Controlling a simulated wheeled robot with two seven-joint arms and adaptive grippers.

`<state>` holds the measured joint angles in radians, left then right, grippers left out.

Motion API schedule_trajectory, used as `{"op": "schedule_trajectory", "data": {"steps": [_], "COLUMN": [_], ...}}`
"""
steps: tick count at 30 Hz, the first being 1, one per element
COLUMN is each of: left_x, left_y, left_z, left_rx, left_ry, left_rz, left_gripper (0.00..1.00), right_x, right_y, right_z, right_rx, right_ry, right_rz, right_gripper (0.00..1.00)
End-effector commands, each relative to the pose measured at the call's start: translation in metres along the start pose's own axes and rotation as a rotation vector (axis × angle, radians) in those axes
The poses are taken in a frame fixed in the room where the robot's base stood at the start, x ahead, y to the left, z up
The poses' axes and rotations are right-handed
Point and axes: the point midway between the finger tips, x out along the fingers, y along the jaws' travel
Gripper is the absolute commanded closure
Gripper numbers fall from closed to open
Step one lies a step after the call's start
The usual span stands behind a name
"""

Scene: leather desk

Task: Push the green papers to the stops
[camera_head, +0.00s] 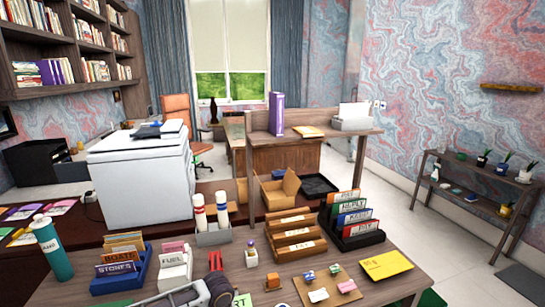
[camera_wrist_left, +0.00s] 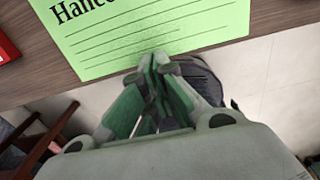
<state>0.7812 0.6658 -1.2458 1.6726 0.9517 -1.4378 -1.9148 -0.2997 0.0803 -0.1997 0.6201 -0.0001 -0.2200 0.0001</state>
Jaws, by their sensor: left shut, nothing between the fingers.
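A green paper with black printing and ruled lines (camera_wrist_left: 150,30) lies on the wooden desk, near its edge, in the left wrist view. My left gripper (camera_wrist_left: 160,60) is shut and empty, its fingertips at the paper's near edge; I cannot tell whether they touch it. In the head view my left arm comes in at the bottom, and part of a green paper (camera_head: 241,300) shows just right of it, cut off by the frame. A small red bracket-like piece (camera_head: 215,261) stands on the desk beyond it; I cannot tell whether it is a stop. My right gripper is not in view.
A blue card holder (camera_head: 124,277), a white holder (camera_head: 175,268) and a teal bottle (camera_head: 52,250) stand left on the desk. Wooden card racks (camera_head: 293,238), a small board with blocks (camera_head: 328,289) and a yellow card (camera_head: 386,264) are to the right. A red object (camera_wrist_left: 6,47) lies left of the paper.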

Motion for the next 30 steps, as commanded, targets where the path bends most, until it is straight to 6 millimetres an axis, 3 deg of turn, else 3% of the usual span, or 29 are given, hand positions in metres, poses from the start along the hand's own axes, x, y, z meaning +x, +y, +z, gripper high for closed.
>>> {"op": "schedule_trajectory", "data": {"steps": [18,30], "left_x": [-0.001,0.000], "left_y": [0.000,0.000], "left_z": [-0.018,-0.019], "left_rx": [0.001,0.000], "left_ry": [0.001,0.000], "left_rz": [0.000,0.000], "left_gripper": [1.00,1.00], "right_x": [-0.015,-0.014], "right_y": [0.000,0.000], "right_z": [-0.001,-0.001], "right_rx": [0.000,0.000], "right_ry": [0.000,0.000], "right_rz": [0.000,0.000], "right_gripper": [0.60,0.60]}}
